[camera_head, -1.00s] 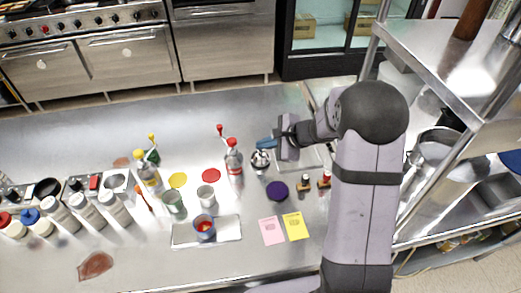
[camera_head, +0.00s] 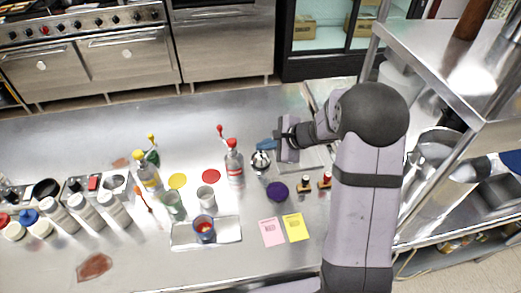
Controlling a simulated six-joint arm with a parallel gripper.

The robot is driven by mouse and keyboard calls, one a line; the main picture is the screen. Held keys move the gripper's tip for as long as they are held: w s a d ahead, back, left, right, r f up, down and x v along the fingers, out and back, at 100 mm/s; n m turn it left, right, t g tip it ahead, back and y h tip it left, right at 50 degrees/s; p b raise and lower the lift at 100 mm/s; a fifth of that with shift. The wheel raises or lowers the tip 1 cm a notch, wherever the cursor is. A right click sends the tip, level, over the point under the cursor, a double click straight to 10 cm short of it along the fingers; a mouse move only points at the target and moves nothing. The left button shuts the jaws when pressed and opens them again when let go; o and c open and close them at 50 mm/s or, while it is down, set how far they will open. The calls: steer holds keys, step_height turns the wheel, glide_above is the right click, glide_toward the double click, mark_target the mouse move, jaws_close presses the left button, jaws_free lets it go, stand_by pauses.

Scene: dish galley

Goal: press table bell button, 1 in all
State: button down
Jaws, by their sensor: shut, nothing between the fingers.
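The table bell (camera_head: 260,160), small, silvery and round, stands on the steel counter right of a red-capped bottle. My gripper (camera_head: 266,144), with blue fingertips, reaches in from the right and is shut and empty. In the picture its tips lie just above the upper edge of the bell and overlap it slightly. I cannot tell whether they touch the bell or hover over it. The button on top of the bell is too small to make out clearly.
The red-capped bottle (camera_head: 234,162) stands close on the left. A purple disc (camera_head: 277,191) lies below the bell, with small stamps (camera_head: 304,184) to its right. A tray (camera_head: 180,237) carries a cup. A metal shelf (camera_head: 440,60) rises at right. The counter behind the bottles is clear.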

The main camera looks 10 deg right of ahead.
steer(key=shift+r+p, duration=0.5)
steer(key=shift+r, duration=0.35)
steer(key=shift+r, duration=0.15)
step_height(320, 180, up, 5)
steer(key=p, duration=0.3)
steer(key=shift+p, duration=0.4)
stand_by(0.4)
